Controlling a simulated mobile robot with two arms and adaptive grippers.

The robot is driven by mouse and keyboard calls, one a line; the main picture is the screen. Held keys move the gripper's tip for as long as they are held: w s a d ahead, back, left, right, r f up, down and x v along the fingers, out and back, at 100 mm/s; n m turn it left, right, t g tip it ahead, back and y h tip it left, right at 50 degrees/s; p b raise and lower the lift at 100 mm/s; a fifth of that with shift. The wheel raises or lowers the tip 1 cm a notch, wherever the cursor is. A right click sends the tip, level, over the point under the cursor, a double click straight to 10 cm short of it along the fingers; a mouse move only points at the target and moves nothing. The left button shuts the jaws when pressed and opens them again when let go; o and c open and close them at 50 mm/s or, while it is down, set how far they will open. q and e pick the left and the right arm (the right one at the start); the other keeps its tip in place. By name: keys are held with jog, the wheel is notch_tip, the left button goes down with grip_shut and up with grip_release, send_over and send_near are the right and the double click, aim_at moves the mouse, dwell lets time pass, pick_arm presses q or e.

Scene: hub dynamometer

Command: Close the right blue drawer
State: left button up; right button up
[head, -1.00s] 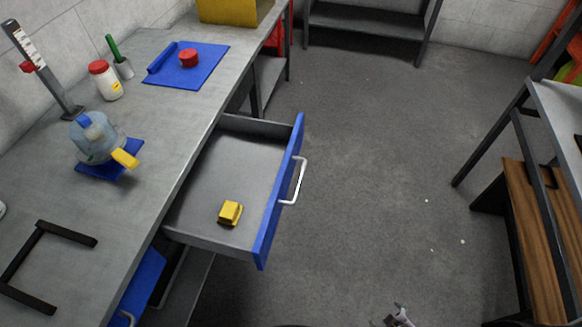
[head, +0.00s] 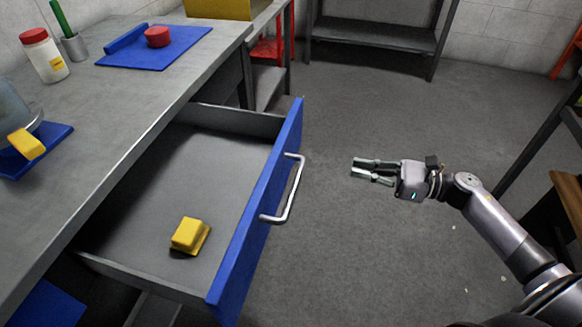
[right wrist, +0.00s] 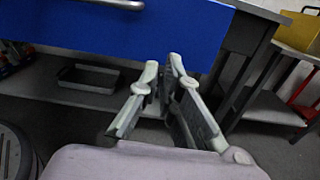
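The right blue drawer stands pulled out from the grey workbench, its blue front (head: 262,215) facing right, with a silver bar handle (head: 294,190). A small yellow block (head: 188,235) lies inside it. My right gripper (head: 356,168) is to the right of the handle, apart from it and empty, its fingers pointing left toward the drawer front. In the right wrist view the fingers (right wrist: 162,68) show a narrow gap, with the blue front (right wrist: 185,28) ahead and part of the handle (right wrist: 122,3) at the top edge. My left gripper is not in view.
The workbench (head: 110,100) holds a white jar (head: 45,58), a blue mat (head: 170,50) and a red round piece (head: 158,37). Dark shelving (head: 375,38) stands at the back. The floor between drawer and shelving is clear.

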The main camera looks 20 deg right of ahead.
aim_at(301, 159)
jog(key=shift+a+n, duration=0.3)
grip_shut()
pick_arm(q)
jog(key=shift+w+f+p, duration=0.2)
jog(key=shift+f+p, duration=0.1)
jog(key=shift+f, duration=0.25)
pick_arm(e)
jog(key=shift+x, duration=6.75)
jog(key=shift+a, duration=0.15)
